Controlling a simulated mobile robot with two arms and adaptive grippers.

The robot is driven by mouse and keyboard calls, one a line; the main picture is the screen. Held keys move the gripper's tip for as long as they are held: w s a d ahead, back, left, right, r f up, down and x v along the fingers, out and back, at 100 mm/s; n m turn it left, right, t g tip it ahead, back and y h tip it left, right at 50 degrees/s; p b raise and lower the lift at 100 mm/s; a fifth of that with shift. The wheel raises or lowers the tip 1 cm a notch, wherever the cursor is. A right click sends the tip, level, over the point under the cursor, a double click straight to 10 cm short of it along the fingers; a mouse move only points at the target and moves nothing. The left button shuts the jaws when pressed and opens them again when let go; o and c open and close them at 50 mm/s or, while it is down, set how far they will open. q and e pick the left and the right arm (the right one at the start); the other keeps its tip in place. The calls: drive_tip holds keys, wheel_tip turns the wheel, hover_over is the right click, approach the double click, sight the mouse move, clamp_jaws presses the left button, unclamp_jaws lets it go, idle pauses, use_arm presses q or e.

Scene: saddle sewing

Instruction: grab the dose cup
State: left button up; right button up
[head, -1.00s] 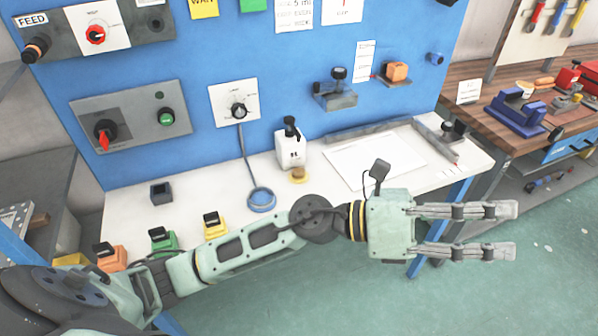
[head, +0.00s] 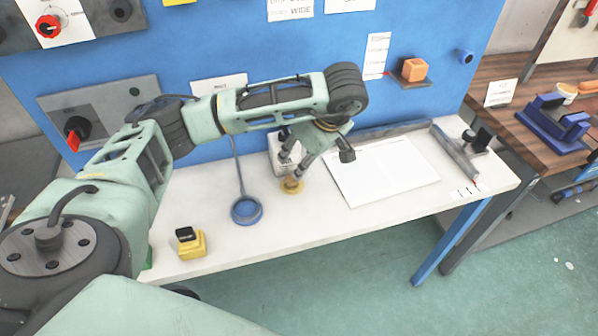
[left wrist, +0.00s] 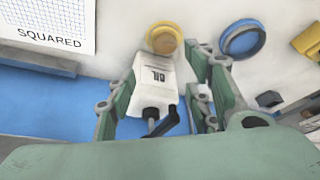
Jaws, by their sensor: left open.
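The dose cup looks to be the small round yellow cup (head: 291,185) on the white table, just in front of the white oil bottle (head: 284,148). My left gripper (head: 290,167) points down beside the bottle, its fingertips just above and behind the cup; contact is unclear. In the left wrist view the cup (left wrist: 163,40) lies beyond the fingertips, near the line between them. The bottle (left wrist: 152,90), marked OIL, lies between the open fingers (left wrist: 163,68). My arm hides part of the bottle in the head view. My right gripper is not in view.
A blue ring-shaped holder (head: 246,211) stands left of the cup. A white sheet (head: 385,170) lies to the right, with a grey bar (head: 455,152) beyond it. A yellow block (head: 191,244) sits near the front edge. The blue panel (head: 375,20) rises behind.

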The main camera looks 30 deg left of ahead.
sight(291, 180)
use_arm(q)
drive_tip(key=f, duration=0.1)
drive_tip(key=a+f+p, duration=0.1)
drive_tip(key=f+p, duration=0.1)
drive_tip(key=shift+s+a+f, duration=0.15)
drive_tip(key=shift+s+f, duration=0.15)
drive_tip(key=shift+s, duration=0.05)
drive_tip(key=x, duration=0.2)
drive_tip(key=shift+w+f+p, duration=0.25)
drive_tip(key=shift+f+p, duration=0.05)
drive_tip(key=shift+a+f, duration=0.1)
drive_tip(key=shift+f, duration=0.2)
drive_tip(key=c, duration=0.8)
drive_tip(key=shift+c, duration=0.8)
clamp_jaws()
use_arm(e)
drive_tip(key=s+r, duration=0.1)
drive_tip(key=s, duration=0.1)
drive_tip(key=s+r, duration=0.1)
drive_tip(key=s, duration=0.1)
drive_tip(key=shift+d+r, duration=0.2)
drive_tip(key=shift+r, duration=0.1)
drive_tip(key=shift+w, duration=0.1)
